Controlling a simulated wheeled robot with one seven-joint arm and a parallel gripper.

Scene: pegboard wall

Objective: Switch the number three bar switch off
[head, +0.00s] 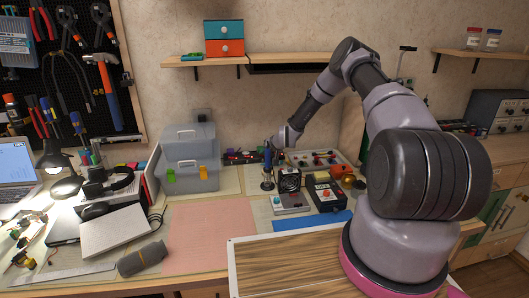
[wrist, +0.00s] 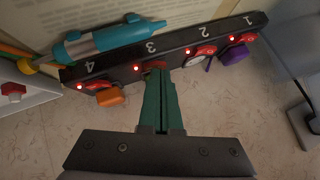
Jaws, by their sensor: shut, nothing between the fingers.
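The black bar (wrist: 175,48) with switches numbered 4, 3, 2, 1 runs slanting across the wrist view. The number three switch (wrist: 152,65) is red and partly hidden behind my fingertips; a red light glows beside it. The switches numbered four (wrist: 99,85), two (wrist: 206,50) and one (wrist: 249,37) also have glowing red lights beside them. My gripper (wrist: 160,80) has green fingers, shut and empty, with tips over or right beside the number three switch; I cannot tell if they touch. In the head view the bar (head: 240,157) lies at the back of the bench.
A teal and white tool (wrist: 110,42) lies behind the bar. Orange (wrist: 111,97), white (wrist: 195,61) and purple (wrist: 234,56) plugs sit along its near side. In the head view a grey toolbox (head: 190,160) stands left of the bar, and a blue-handled tool (head: 267,162) stands near my gripper.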

